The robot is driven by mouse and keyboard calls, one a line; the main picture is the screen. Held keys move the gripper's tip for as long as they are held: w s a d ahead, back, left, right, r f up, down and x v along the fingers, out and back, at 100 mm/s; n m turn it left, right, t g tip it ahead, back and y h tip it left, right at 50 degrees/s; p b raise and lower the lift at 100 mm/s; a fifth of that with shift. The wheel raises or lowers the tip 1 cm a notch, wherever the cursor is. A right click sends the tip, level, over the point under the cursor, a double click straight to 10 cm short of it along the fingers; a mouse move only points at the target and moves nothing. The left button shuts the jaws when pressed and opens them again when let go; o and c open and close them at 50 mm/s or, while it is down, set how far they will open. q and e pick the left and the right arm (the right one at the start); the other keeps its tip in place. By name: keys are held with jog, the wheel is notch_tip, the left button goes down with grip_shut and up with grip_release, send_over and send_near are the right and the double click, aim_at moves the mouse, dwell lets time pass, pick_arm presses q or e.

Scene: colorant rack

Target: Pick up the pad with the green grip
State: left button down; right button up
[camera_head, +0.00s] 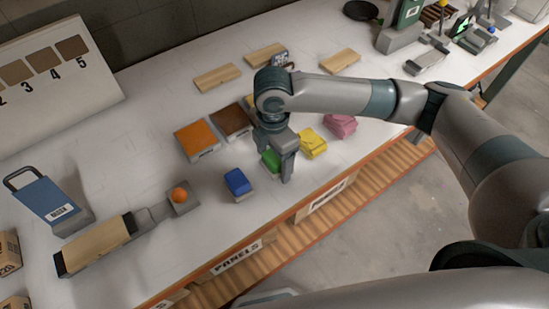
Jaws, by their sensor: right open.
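The pad with the green grip (270,160) stands on the white table near its front edge, in a row of pads. My right gripper (279,168) is right over it, pointing down, with its fingers around or beside the green grip. The gripper hides part of the pad, and I cannot tell whether the fingers touch it. My left gripper does not show in the head view.
A blue-grip pad (238,182) stands left of the green one; a yellow (313,143) and a pink one (340,125) stand to the right. An orange tray (197,139) and a brown tray (231,121) lie behind. Wooden boards (216,77) lie farther back.

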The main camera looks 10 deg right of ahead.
jog(key=shift+f, duration=0.25)
jog(key=c, duration=1.2)
jog(key=shift+o, duration=0.2)
jog(key=shift+r, duration=0.15)
